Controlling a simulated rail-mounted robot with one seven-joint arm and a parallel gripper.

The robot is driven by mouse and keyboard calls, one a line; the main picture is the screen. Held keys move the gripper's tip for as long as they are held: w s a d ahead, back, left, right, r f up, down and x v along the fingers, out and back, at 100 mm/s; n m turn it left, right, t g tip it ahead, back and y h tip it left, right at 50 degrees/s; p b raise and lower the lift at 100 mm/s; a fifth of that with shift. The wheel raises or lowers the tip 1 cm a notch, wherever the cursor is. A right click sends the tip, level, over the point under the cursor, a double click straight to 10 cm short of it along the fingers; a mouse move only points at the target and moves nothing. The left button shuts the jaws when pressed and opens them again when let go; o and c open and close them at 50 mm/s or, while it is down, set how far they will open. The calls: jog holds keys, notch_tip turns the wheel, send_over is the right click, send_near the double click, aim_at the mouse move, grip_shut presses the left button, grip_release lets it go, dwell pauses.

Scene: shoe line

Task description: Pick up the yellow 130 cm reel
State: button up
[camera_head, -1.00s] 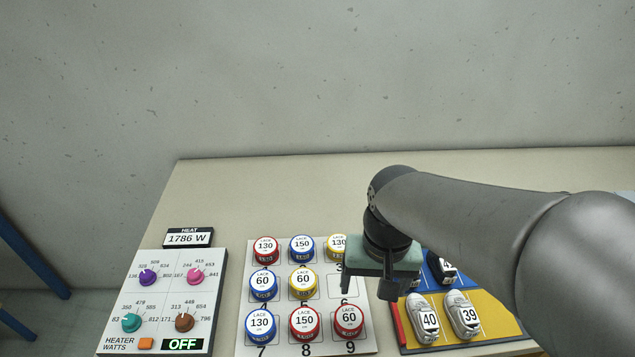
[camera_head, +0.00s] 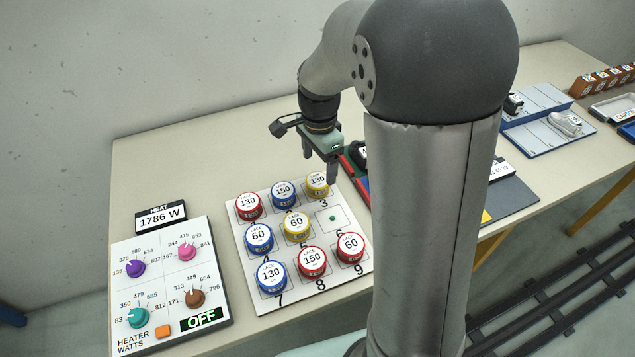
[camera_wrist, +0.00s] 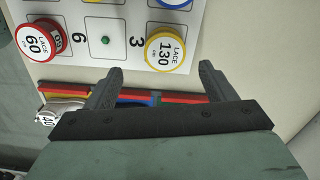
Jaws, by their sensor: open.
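The yellow 130 cm reel (camera_head: 317,183) stands on the top right place of the white reel board (camera_head: 237,222), by the number 3. In the wrist view the yellow reel (camera_wrist: 165,51) is just beyond and right of the middle of my fingertips. My gripper (camera_head: 320,172) is beside and slightly above the reel in the head view, apart from it as far as I can tell. In the wrist view my gripper (camera_wrist: 160,80) is open, with nothing between its fingers.
A yellow 60 reel (camera_head: 297,227), red reels such as the red 60 (camera_head: 351,247), and blue reels fill the board. Place 6 is empty, with a green peg (camera_head: 332,218). A heater panel (camera_head: 212,264) lies to the left. A shoe tray is partly hidden behind my arm.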

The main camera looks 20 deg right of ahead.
aim_at(318, 180)
jog(key=f, duration=0.7)
jog(key=shift+w+f, duration=0.25)
jog(key=shift+w, duration=0.1)
jog(key=c, duration=1.1)
